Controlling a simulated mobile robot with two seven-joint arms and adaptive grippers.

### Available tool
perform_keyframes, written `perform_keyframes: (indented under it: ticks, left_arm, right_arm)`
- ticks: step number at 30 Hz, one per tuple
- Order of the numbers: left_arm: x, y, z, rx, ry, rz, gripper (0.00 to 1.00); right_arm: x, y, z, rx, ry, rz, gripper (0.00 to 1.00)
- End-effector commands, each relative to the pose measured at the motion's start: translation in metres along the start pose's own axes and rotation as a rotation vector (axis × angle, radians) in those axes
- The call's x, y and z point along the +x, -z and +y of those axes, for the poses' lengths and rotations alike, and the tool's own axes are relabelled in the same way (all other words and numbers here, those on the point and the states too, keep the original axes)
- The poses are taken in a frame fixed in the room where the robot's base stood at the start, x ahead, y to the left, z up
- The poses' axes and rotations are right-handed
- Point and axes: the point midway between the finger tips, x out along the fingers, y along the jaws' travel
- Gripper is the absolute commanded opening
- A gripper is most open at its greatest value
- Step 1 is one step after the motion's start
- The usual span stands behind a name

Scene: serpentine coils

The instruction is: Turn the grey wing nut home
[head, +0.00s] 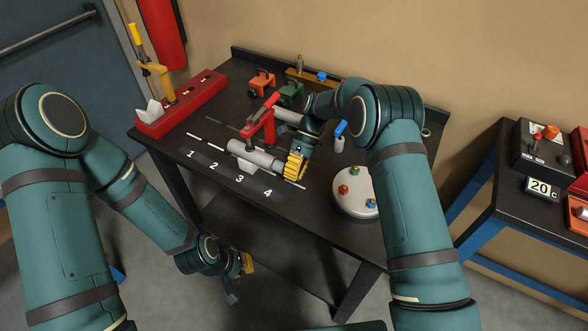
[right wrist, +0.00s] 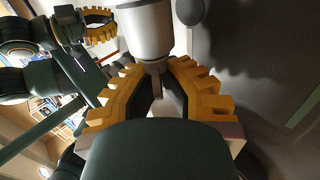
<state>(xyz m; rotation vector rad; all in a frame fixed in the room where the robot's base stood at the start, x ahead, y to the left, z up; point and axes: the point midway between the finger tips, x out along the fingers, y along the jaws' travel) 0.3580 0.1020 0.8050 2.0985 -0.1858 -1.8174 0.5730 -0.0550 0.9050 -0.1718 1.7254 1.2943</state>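A pale grey cylinder (head: 254,158) lies along the table under a red clamp (head: 263,127). My right gripper (head: 297,166), with yellow toothed fingers, is at the cylinder's right end. In the right wrist view a pale cylinder (right wrist: 147,32) stands beyond the fingers, with a thin grey stem (right wrist: 156,82) reaching between them. My right gripper there (right wrist: 157,78) has a finger on each side of the stem; I cannot tell whether they touch it. The wing nut itself is not clearly distinguishable. My left gripper (head: 240,275) hangs low before the table, empty, its fingers apart in the wrist view (right wrist: 97,24).
A red base (head: 185,105) with a yellow-handled clamp stands at the back left. Orange and green blocks sit at the back. A round white fixture (head: 352,203) with coloured knobs stands right of my right gripper. The table's numbered front strip is mostly clear.

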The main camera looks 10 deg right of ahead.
Motion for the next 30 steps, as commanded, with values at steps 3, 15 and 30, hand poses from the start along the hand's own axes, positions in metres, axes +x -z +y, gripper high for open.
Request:
perform_keyframes:
  ticks: [3, 15, 30]
  left_arm:
    - [-0.003, 0.001, 0.001, -0.001, 0.0, 0.003, 0.0]
    - [0.007, -0.004, -0.003, 0.002, -0.001, -0.007, 0.0]
    - [0.009, -0.005, -0.004, 0.003, -0.001, -0.011, 0.0]
  right_arm:
    - [-0.001, -0.002, 0.0, -0.002, -0.088, -0.006, 0.0]
    - [0.0, -0.002, 0.0, -0.004, -0.307, -0.006, 0.0]
    - [-0.001, -0.002, 0.002, -0.004, -0.356, -0.005, 0.0]
